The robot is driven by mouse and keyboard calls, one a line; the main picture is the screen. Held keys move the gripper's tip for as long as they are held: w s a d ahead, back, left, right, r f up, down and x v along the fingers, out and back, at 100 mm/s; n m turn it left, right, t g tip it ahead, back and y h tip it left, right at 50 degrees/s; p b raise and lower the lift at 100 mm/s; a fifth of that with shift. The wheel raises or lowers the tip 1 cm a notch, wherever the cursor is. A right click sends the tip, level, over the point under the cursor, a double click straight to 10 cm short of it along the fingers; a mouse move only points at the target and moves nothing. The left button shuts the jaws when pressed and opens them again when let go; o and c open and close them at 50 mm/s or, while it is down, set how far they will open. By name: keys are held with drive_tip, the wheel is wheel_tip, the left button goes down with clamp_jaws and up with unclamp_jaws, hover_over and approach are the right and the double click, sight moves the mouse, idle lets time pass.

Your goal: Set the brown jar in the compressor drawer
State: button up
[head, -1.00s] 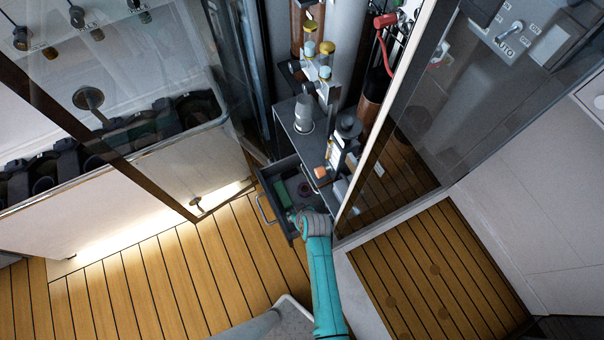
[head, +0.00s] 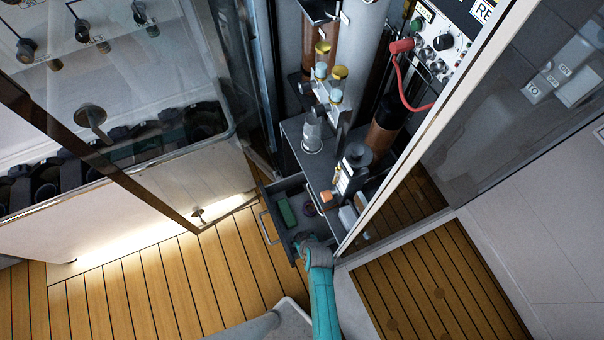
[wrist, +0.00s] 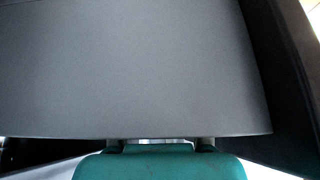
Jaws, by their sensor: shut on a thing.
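The drawer (head: 266,200) stands open below the grey shelf, its handle (head: 266,228) on the left side. A green block (head: 287,212) and a small dark reddish round thing (head: 310,209) lie inside; I cannot tell what the round thing is. My gripper (head: 305,241) is at the drawer's lower right, over or beside its edge. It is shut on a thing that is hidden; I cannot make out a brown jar. In the wrist view my teal gripper (wrist: 158,145) shows at the bottom, before a large plain grey surface (wrist: 130,70).
The grey shelf (head: 296,130) above the drawer carries a clear glass vessel (head: 312,135) and other fittings. A glass door with a pale frame (head: 400,160) stands close to the right. Another glass panel stands left. Wooden floor (head: 190,270) is clear at lower left.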

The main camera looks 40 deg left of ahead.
drive_tip(key=o, duration=1.3)
drive_tip(key=shift+r, duration=0.1)
drive_tip(key=v, duration=1.2)
drive_tip(key=shift+s, duration=0.1)
